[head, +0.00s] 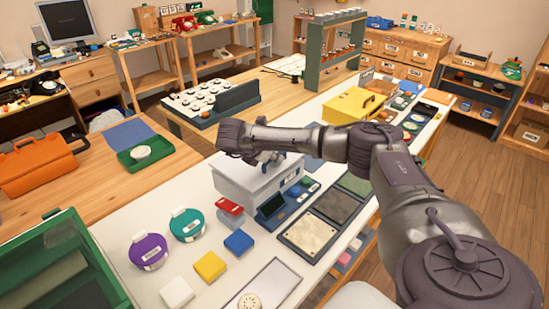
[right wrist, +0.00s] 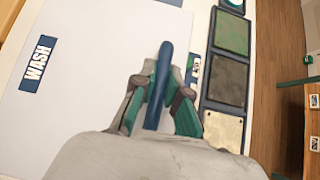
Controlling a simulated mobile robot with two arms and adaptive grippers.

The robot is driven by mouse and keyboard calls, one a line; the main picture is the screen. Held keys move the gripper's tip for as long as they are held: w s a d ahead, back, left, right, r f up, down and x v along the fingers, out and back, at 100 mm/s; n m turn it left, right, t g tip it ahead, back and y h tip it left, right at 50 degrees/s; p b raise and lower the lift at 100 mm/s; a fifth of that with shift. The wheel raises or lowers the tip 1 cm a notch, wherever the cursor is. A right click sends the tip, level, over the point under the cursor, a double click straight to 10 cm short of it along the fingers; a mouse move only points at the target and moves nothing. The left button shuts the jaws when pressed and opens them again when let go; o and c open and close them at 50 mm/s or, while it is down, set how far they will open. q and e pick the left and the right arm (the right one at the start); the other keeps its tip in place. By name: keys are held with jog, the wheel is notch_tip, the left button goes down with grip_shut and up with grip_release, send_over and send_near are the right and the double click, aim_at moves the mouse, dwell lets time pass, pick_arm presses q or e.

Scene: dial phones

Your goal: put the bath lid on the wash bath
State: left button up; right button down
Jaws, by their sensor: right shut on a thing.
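The bath lid (right wrist: 75,100) is a broad, flat white panel with a blue WASH label and a blue bar handle (right wrist: 163,60). My right gripper (right wrist: 158,92) is shut on that handle. In the head view the gripper (head: 266,158) is over the pale box-shaped wash bath (head: 240,192) on the white bench. The lid appears at the top of the bath, partly hidden by my forearm. I cannot tell whether it rests fully on the rim. My left gripper is not in view.
A blue control unit (head: 271,205) and cream, dark and green panels (head: 313,237) lie right of the bath. Red, yellow and blue blocks (head: 210,266) and purple and teal round containers (head: 148,251) stand in front. A yellow case (head: 350,105) is behind.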

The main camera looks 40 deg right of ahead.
jog(key=shift+f, duration=0.95)
jog(key=c, duration=1.2)
grip_release()
jog(key=shift+r, duration=0.1)
jog(key=shift+a+r, duration=0.1)
jog(key=shift+r, duration=0.2)
jog(key=b+v, duration=0.2)
jog(key=v, duration=0.4)
jog(key=shift+w+a+r, duration=0.1)
jog(key=shift+a+r, duration=0.05)
jog(key=shift+a, duration=0.2)
jog(key=v, duration=0.4)
jog(key=shift+d+r+p, duration=0.1)
jog(key=shift+r+p, duration=0.25)
jog(key=shift+a+r, duration=0.15)
jog(key=shift+a, duration=0.2)
